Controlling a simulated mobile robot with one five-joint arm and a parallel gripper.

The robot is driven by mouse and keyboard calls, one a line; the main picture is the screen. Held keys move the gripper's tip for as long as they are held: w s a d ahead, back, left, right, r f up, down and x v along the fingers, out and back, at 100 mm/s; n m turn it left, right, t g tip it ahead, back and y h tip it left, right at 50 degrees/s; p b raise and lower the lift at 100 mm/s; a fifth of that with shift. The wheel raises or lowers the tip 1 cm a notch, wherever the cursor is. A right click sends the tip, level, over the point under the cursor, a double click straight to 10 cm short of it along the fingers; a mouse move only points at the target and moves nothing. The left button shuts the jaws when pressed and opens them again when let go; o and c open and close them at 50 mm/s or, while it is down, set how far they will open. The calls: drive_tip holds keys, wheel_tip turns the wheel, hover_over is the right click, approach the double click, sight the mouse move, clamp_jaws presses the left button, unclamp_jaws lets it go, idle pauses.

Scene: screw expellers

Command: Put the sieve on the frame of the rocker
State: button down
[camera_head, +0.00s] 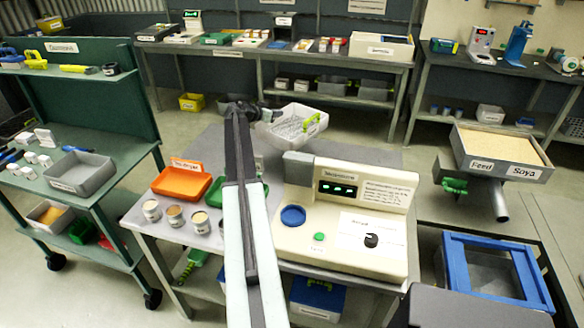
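The sieve (290,128) is a pale, shallow tray with a perforated bottom and a green handle (316,123) on its right side. It shows beyond the control unit, over the far edge of the grey table, and looks slightly tilted. My gripper (262,113) is at the sieve's left rim and appears shut on it; the fingers are small and dark, and any left handle is hidden. A blue square frame (452,262), which looks like the rocker's frame, stands at the lower right with a grey, see-through middle. The sieve is well apart from it.
A cream control unit (300,235) stands on the grey table, near an orange tray (178,183) and several small cups. A feed box (503,173) labelled Soya stands above the blue frame. A green cart (110,175) is at left. Open floor lies behind the table.

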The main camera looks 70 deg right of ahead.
wheel_tip(320, 180, down, 10)
drive_tip(key=b, duration=1)
drive_tip(key=shift+w+f, duration=0.15)
drive_tip(key=shift+f, duration=0.05)
drive_tip(key=shift+r, duration=0.2)
drive_tip(key=shift+f, duration=0.15)
drive_tip(key=c, duration=1.6)
unclamp_jaws()
